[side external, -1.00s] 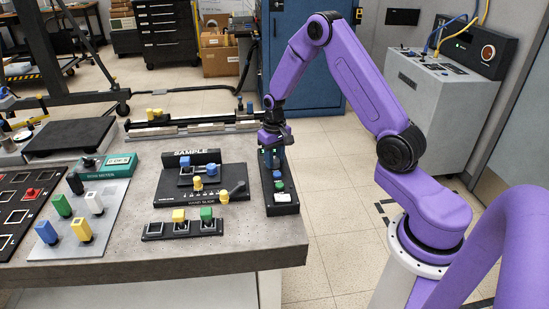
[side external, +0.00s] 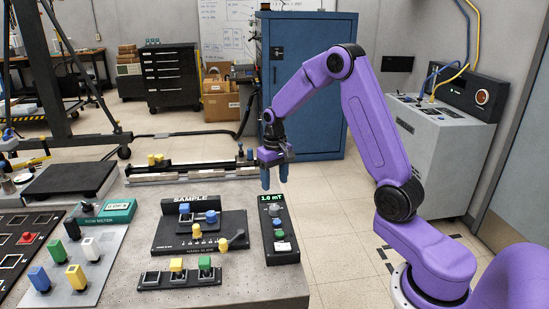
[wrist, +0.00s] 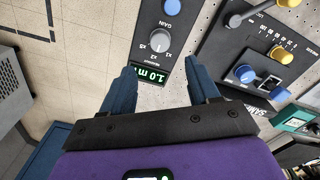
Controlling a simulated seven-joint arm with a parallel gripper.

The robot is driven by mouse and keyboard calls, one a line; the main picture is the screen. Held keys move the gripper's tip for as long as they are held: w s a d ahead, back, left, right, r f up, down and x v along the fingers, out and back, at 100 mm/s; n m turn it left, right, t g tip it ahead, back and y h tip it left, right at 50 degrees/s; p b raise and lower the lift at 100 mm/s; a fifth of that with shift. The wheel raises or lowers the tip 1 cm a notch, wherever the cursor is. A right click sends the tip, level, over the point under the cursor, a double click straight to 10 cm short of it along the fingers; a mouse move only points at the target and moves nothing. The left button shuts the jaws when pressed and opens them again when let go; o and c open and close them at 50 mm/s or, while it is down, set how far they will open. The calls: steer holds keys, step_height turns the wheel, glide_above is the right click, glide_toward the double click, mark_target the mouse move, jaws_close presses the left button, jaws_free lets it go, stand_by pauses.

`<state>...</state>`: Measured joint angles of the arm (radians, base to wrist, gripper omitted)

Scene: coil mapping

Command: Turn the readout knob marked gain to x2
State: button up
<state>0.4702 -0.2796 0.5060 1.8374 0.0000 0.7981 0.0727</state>
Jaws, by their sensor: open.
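The readout box (side external: 281,240) is a narrow black unit at the bench's right edge, with a lit green display (side external: 271,198) reading 1.0 mT. Its round grey gain knob (wrist: 160,41) shows clearly in the wrist view, with "GAIN" and small multiplier marks printed around it. I cannot tell surely which mark its pointer meets. My gripper (side external: 273,187) is open and empty, raised above the display end of the box. In the wrist view its two blue fingers (wrist: 160,67) are spread either side of the display, apart from the knob.
A blue knob (wrist: 172,6) sits beyond the gain knob on the same box. The black sample panel (side external: 198,235) with a lever and coloured knobs stands to the left. A strip of coloured blocks (side external: 180,277) lies in front. Open floor is to the right.

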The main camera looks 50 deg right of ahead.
step_height(320, 180, up, 8)
steer(key=shift+f, duration=0.25)
steer(key=s+a+r+n, duration=0.2)
steer(key=s+a+n, duration=0.6)
steer(key=s+a, duration=0.75)
steer(key=s+a+f+n, duration=0.2)
steer(key=s+n, duration=0.5)
steer(key=s, duration=1)
steer(key=shift+a+n, duration=0.3)
steer(key=shift+a, duration=0.2)
steer(key=shift+r, duration=0.1)
